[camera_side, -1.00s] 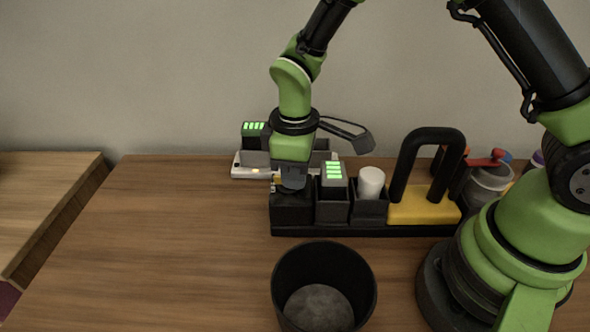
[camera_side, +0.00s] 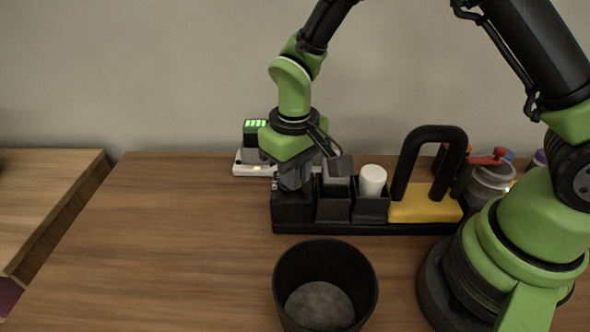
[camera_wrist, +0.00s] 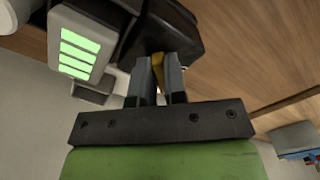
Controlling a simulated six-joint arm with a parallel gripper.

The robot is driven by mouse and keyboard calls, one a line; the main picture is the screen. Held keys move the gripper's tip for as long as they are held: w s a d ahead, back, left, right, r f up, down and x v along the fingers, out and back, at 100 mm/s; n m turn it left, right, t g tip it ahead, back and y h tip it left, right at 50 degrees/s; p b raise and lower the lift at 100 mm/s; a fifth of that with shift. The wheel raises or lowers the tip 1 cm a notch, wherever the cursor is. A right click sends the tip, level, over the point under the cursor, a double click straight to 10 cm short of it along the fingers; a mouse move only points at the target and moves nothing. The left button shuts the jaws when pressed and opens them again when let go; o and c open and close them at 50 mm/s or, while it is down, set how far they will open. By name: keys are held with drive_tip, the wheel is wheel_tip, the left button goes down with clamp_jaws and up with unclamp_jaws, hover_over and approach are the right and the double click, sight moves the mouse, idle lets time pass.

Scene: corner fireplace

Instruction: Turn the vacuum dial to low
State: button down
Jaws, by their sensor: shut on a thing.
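My gripper (camera_side: 293,184) points down onto the leftmost black block (camera_side: 293,209) of a black caddy in the side view. In the wrist view, the two grey fingers of my gripper (camera_wrist: 160,62) are closed around a narrow yellow piece (camera_wrist: 158,70) at the black block (camera_wrist: 185,28). This piece appears to be the grip of the vacuum dial. The fingers and wrist hide most of it, and no setting marks can be read.
A black bin (camera_side: 325,255) stands in front. A white power strip (camera_side: 248,169) lies behind. The table's left is clear.

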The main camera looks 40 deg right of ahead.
idle(0.4)
drive_tip(key=c, duration=1.2)
unclamp_jaws()
drive_tip(key=shift+o, duration=0.2)
wheel_tip(320, 180, up, 9)
drive_tip(key=shift+r, duration=0.5)
drive_tip(key=s+d+r+m+t+y, duration=0.1)
drive_tip(key=s+d+r+m+t, duration=0.1)
drive_tip(key=s+r, duration=0.4)
drive_tip(key=s+d+r+m+t+y, duration=0.1)
drive_tip(key=s+d+r+t, duration=0.3)
drive_tip(key=s, duration=0.6)
drive_tip(key=shift+s+d+r+m+t, duration=0.15)
drive_tip(key=shift+r+m+t, duration=0.45)
drive_tip(key=shift+r, duration=0.25)
